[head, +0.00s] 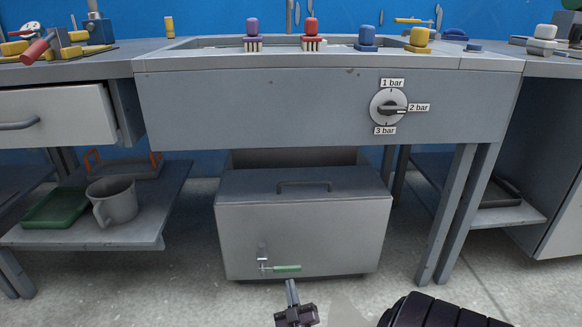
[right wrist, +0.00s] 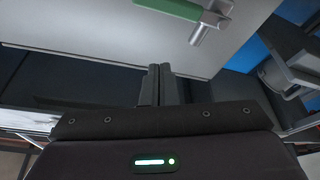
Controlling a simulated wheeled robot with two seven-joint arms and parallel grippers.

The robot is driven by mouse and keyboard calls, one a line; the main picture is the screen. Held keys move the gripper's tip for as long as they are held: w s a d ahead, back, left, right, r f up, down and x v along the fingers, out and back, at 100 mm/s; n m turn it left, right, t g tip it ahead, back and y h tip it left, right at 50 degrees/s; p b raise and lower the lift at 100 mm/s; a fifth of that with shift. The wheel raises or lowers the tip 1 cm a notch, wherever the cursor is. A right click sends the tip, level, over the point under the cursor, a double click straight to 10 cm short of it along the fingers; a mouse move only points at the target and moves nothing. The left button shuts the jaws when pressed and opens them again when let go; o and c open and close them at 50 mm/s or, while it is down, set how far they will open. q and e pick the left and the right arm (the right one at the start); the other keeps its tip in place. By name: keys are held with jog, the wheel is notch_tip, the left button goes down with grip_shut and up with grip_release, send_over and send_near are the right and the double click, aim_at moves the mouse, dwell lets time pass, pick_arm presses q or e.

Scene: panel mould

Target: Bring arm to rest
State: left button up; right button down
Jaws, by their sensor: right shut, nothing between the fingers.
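My right gripper (head: 291,292) is low in the middle of the head view, in front of the grey box under the table. In the right wrist view its two fingers (right wrist: 160,72) are together with nothing between them. The green-handled lever (head: 287,268) on the box front lies level, just above my fingertips in the head view. The green handle (right wrist: 170,7) also shows at the top of the right wrist view, apart from the fingers. My right arm comes in at the bottom right. My left gripper is in neither view.
The grey box (head: 300,225) has a top handle and stands under the workbench (head: 240,105). The bench front carries a pressure dial (head: 388,107). A left shelf (head: 140,230) holds a grey mug (head: 115,201) and a green tray (head: 55,208). Table legs (head: 450,215) stand to the right.

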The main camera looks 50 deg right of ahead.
jog(key=shift+v, duration=0.8)
